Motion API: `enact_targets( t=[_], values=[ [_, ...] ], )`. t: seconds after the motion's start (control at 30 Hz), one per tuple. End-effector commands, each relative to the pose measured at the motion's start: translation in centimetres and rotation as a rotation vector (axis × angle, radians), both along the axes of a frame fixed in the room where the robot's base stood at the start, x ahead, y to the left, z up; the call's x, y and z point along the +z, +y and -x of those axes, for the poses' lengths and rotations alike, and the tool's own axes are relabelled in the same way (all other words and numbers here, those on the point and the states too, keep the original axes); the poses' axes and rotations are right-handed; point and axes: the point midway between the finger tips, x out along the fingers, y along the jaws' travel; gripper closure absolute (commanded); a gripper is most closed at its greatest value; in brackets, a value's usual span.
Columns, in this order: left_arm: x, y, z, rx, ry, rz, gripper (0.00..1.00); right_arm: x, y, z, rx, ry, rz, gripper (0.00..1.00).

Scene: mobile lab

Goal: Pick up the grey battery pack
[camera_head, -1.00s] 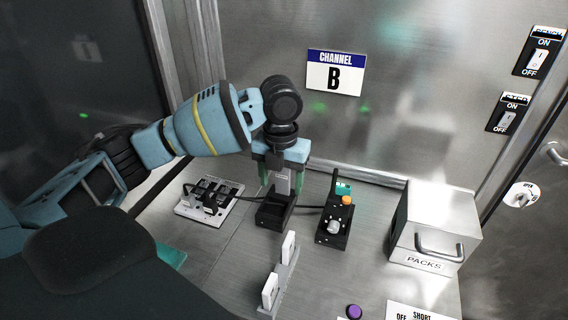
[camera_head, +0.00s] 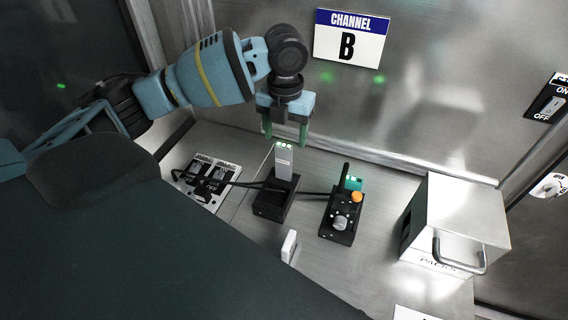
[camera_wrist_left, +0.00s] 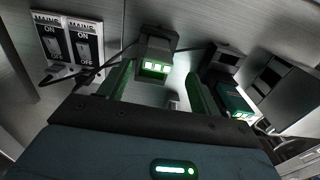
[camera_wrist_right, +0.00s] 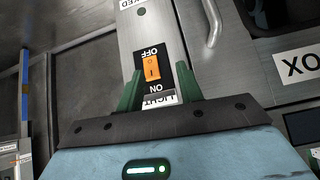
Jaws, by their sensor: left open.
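The grey battery pack (camera_head: 284,163) stands upright in a black dock (camera_head: 272,205), with lit green lights on its top end. My left gripper (camera_head: 286,140) is open just above the pack, fingers pointing down on either side of its line. In the left wrist view the pack's lit top (camera_wrist_left: 155,67) shows between and beyond the two open fingers (camera_wrist_left: 160,80). The pack's lower end is hidden in the dock. My right gripper (camera_wrist_right: 160,72) shows only in its own wrist view, open and empty, in front of a panel with an orange switch (camera_wrist_right: 151,68).
A metal PACKS box (camera_head: 455,215) is farther right. Mains switches (camera_head: 208,182) with black cables lie left. A white upright piece (camera_head: 290,246) stands in front.

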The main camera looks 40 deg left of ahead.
Motion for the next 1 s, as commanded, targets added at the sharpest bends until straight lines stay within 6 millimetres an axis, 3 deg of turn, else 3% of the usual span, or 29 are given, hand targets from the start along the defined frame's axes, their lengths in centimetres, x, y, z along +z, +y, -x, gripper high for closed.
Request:
enact_targets(
  t=[0.1,0.33,0.7,0.97,1.0],
  values=[
    [-1.3,0.1,0.1,0.001,0.002,-0.001,0.36,-0.1,0.0,0.1,0.001,0.003,0.001,0.64],
    [-2.1,0.1,0.1,0.001,0.002,-0.001,0.36,0.0,0.0,0.0,0.0,0.001,0.0,0.64],
    [-6.5,0.2,0.3,0.001,0.001,-0.001,0.36,0.2,0.3,-0.2,-0.011,-0.004,-0.009,0.64],
    [-6.6,0.2,0.3,0.0,-0.001,-0.001,0.36,0.2,0.3,-0.2,-0.011,-0.005,-0.009,0.64],
    [-6.6,0.2,0.3,0.001,-0.001,-0.001,0.4,0.2,0.3,-0.2,-0.011,-0.005,-0.009,0.64]
  ],
)
